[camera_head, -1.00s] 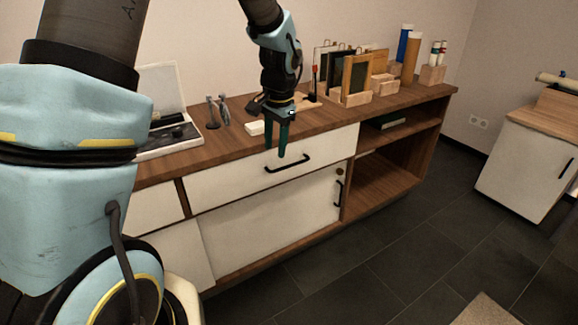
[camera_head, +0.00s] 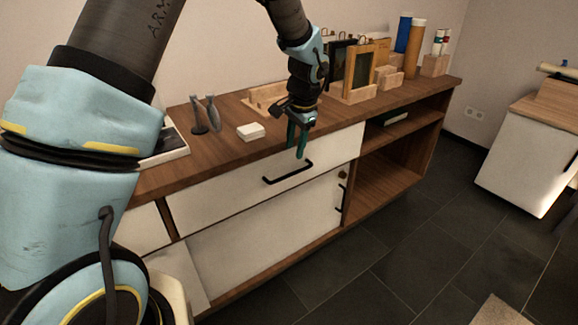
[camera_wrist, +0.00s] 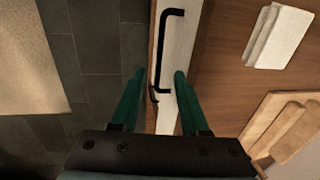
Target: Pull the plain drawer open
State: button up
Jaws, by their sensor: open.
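The plain drawer (camera_head: 225,194) has a white front with one black bar handle (camera_head: 288,173) and looks shut in the wooden cabinet. My gripper (camera_head: 297,153) points down just above the right part of the handle, in front of the countertop edge. Its two green fingers are apart and hold nothing. In the wrist view my gripper (camera_wrist: 157,82) has a finger on each side of the white drawer front (camera_wrist: 181,50). The black handle (camera_wrist: 160,60) lies ahead of and between the fingertips. I see no clear contact with it.
Below is a white door (camera_head: 260,235) with its own black handle (camera_head: 339,197). On the countertop (camera_head: 225,150) are a white box (camera_head: 250,131), a wooden tray (camera_head: 265,98) and framed panels (camera_head: 359,70). Open shelves (camera_head: 385,175) are at right. The dark floor in front is clear.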

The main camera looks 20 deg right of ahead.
aim_at(290, 174)
jog(key=f, duration=0.3)
jog(key=w+f, duration=0.1)
jog(key=f, duration=0.5)
jog(key=shift+w+a+p, duration=0.2)
jog(key=shift+w+p, duration=0.1)
jog(key=shift+w, duration=0.05)
grip_shut()
dwell(0.9)
